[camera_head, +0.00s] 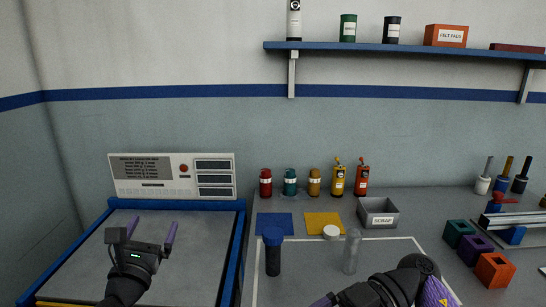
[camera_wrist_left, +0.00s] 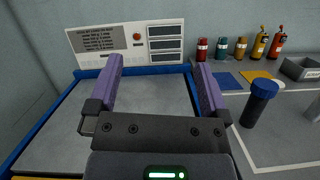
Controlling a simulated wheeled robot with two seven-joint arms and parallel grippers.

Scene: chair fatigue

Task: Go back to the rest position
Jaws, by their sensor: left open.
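My left gripper (camera_head: 152,230) is open and empty above the grey surface of the blue-framed platform (camera_head: 241,255). Its two purple fingers stand wide apart in the left wrist view (camera_wrist_left: 157,75), with nothing between them. My right arm shows at the bottom centre right of the head view.
A control panel (camera_head: 172,177) stands behind the platform. A dark blue-capped cylinder (camera_head: 273,256) and a clear cylinder (camera_head: 351,253) stand upright on the bench. Behind them are coloured bottles, blue and yellow mats and a scrap bin (camera_head: 378,220). Several coloured blocks sit right.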

